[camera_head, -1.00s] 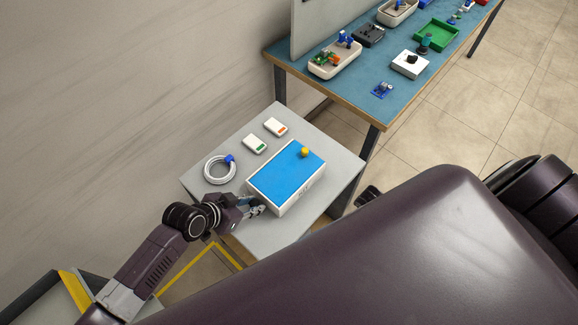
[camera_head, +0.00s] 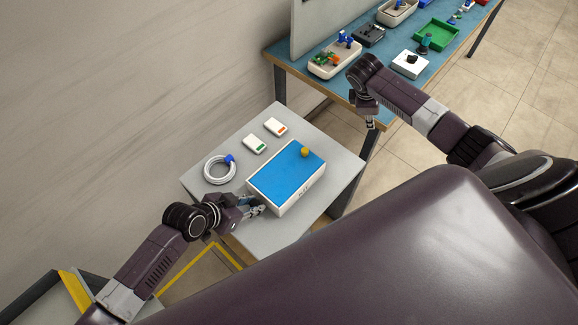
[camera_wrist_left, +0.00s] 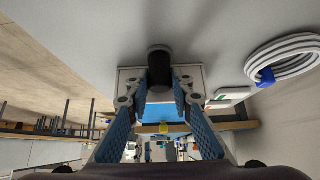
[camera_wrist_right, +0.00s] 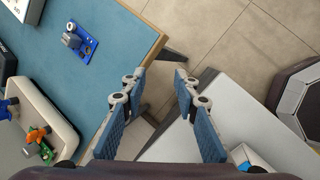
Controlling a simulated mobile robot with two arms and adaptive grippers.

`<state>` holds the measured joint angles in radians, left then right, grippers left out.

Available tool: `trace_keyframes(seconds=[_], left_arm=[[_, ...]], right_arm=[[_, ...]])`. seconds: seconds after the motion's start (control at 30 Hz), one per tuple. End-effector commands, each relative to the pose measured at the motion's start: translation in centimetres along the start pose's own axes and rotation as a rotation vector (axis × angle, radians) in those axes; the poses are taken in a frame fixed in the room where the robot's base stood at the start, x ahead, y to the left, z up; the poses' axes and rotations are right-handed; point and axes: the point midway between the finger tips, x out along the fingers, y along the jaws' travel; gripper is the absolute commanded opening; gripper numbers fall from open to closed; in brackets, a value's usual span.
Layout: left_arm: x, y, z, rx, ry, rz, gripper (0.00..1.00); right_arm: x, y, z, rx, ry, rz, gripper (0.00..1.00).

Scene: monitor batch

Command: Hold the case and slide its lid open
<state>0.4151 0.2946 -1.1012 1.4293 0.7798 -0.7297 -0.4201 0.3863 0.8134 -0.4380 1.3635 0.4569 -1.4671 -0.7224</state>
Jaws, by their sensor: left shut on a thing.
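The case (camera_head: 290,203) is a white box lying on the small grey table, with a blue lid (camera_head: 283,178) on top. A yellow knob (camera_head: 305,152) stands at the lid's far end; it also shows in the left wrist view (camera_wrist_left: 163,128). The lid appears to cover the case top. My left gripper (camera_head: 257,208) is shut on the near left end of the case, where a dark round part (camera_wrist_left: 160,66) shows between its fingers in the left wrist view. My right gripper (camera_head: 370,123) is open and empty, in the air right of the case, near the bench corner.
On the small table (camera_head: 250,232), a coiled white cable (camera_head: 207,171) and two small white boxes (camera_head: 255,144) (camera_head: 276,127) lie left of and behind the case. The blue-topped bench (camera_head: 300,72) behind holds trays and parts; its edge is close to my right gripper.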

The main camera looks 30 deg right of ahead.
Motion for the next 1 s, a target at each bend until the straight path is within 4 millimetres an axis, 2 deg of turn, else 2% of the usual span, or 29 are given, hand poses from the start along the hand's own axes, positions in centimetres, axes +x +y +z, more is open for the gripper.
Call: trace_keyframes(seconds=[0.03, 0.2, 0.3, 0.4, 0.53, 0.67, 0.77, 1.0], left_arm=[[0.0, 0.0, 0.1, 0.000, -0.002, 0.000, 0.00], [0.0, 0.0, 0.1, -0.001, -0.002, 0.000, 0.00], [0.0, 0.0, 0.1, -0.001, -0.002, -0.001, 0.00], [0.0, 0.0, 0.1, -0.001, -0.002, -0.001, 0.00], [0.0, -0.1, 0.1, -0.001, -0.002, -0.001, 0.00], [0.0, -0.1, 0.1, -0.001, -0.002, -0.001, 0.00], [0.0, -0.1, 0.1, -0.001, -0.002, -0.001, 0.00], [0.0, -0.1, 0.1, -0.001, -0.002, -0.001, 0.00]], right_arm=[[-1.2, -0.8, -2.4, -0.064, 0.044, -0.026, 0.28], [-5.2, -4.2, -9.0, -0.306, 0.176, -0.114, 0.28], [-7.7, -6.2, -12.0, -0.446, 0.246, -0.153, 0.28], [-9.8, -7.9, -14.1, -0.568, 0.302, -0.181, 0.28], [-11.8, -9.5, -15.8, -0.678, 0.352, -0.203, 0.28], [-12.5, -10.4, -16.5, -0.729, 0.373, -0.215, 0.28], [-12.1, -10.7, -16.7, -0.739, 0.377, -0.218, 0.28], [-9.4, -11.7, -17.4, -0.736, 0.376, -0.219, 0.28]])
